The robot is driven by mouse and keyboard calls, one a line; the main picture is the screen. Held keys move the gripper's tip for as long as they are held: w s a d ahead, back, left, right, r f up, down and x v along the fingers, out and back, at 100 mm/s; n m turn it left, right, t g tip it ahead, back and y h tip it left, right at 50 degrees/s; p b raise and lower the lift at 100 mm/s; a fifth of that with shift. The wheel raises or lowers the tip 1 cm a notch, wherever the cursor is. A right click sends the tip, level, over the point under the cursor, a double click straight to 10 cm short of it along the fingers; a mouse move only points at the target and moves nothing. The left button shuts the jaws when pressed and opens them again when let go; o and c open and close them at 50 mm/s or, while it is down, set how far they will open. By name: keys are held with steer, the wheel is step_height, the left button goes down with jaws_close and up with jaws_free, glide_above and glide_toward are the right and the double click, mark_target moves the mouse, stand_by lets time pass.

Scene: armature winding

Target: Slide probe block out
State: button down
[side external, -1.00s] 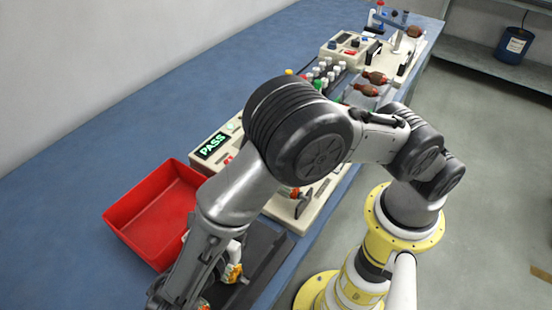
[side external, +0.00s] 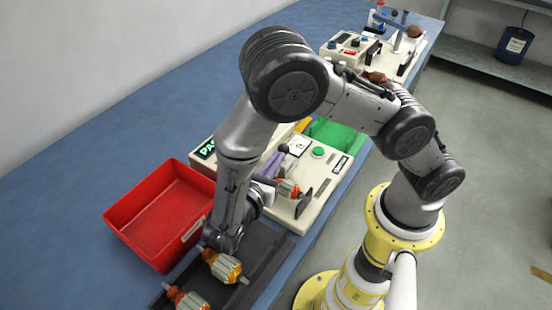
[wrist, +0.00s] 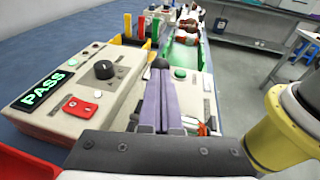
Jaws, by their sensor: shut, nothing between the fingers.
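My gripper (side external: 273,162) reaches over the tester fixture from the near side. Its two purple fingers lie side by side, shut and empty, and the wrist view shows them too (wrist: 160,103). A cream fixture base (side external: 311,207) with a green button (side external: 318,152) is beneath and to the right of them. A copper-wound armature (side external: 288,188) sits on the fixture, right of the fingers. A black rounded part (wrist: 160,63) shows at the fingertips; I cannot tell whether it touches them. I cannot clearly pick out the probe block; the fingers may hide it.
The control box with a lit PASS display (wrist: 46,90) stands left of the fingers. A red bin (side external: 158,215) is at front left. A dark tray (side external: 266,250) holds wound armatures (side external: 222,266) in front. A green tray (side external: 338,136) lies beyond the fixture.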

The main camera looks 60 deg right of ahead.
mark_target(286, 150)
steer(key=shift+d, duration=0.2)
steer(key=shift+d, duration=2.1)
steer(key=v, duration=1.4)
steer(key=shift+a, duration=0.3)
